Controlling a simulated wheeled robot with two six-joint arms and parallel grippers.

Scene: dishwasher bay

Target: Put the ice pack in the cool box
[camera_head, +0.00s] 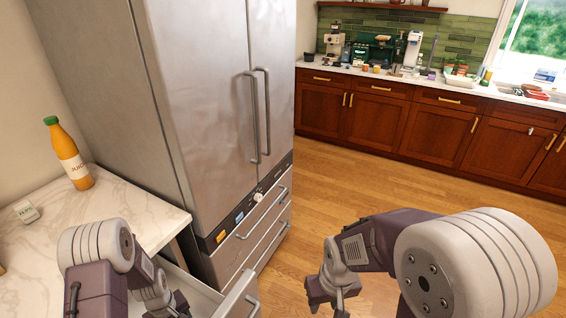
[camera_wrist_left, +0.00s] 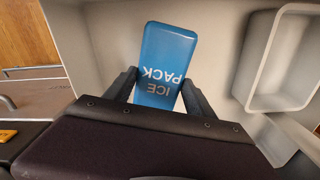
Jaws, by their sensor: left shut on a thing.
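The ice pack (camera_wrist_left: 165,58) is a blue block with white lettering that reads upside down in the left wrist view. My left gripper (camera_wrist_left: 159,82) is shut on it, one finger on each side. The pack is over or inside a pale-walled space (camera_wrist_left: 105,30); whether it touches the bottom is unclear. A whitish open-topped compartment (camera_wrist_left: 252,70) is to its right. In the head view my left arm reaches down at the lower left, and the pack is hidden. My right gripper (camera_head: 331,294) hangs above the floor, its jaw opening unclear. I cannot make out a cool box for sure.
The wooden floor (camera_head: 345,185) is clear.

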